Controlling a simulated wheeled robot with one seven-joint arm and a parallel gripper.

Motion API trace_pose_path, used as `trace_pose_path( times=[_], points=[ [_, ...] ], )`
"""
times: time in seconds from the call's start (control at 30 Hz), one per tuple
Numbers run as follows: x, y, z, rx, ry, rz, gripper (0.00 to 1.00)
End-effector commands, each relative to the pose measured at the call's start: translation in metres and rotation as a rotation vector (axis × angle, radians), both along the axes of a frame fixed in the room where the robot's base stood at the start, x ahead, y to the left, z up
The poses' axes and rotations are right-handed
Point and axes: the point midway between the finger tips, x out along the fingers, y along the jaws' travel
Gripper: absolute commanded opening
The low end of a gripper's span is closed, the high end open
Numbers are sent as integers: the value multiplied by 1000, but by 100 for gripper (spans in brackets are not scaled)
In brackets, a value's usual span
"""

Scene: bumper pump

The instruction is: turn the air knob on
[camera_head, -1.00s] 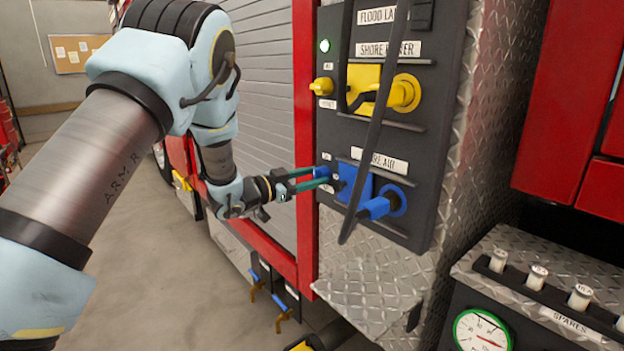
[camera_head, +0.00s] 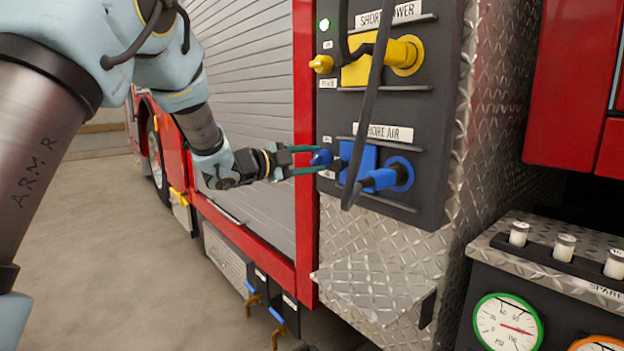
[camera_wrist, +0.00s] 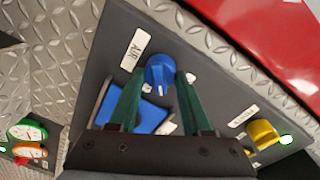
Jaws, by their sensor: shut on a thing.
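The blue air knob (camera_head: 321,158) sits on the dark panel (camera_head: 405,210), left of the blue shore air socket (camera_head: 360,160). In the wrist view the round knob (camera_wrist: 158,70) lies between the two green fingertips, with a small pale mark on its near side. My gripper (camera_head: 313,159) reaches in from the left and is shut on the knob. It also shows in the wrist view (camera_wrist: 160,80), one finger on each side of the knob. The labels beside the knob are partly hidden and too small to read.
A blue plug (camera_head: 380,179) sits right of the socket. A black cable (camera_head: 368,110) hangs down in front of the panel. Above are a yellow knob (camera_head: 321,63), a yellow connector (camera_head: 404,54) and a lit green lamp (camera_head: 324,24). A gauge box stands at lower right.

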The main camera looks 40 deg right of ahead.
Motion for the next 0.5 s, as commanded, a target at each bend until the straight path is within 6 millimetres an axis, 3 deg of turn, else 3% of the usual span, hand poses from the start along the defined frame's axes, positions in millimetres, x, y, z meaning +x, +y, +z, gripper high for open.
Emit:
trace_pose_path(
  times=[0.03,0.5],
  points=[
    [0,0,-8,-4,-47,0,0],
    [-1,0,-8,-27,-471,0,0]
  ],
)
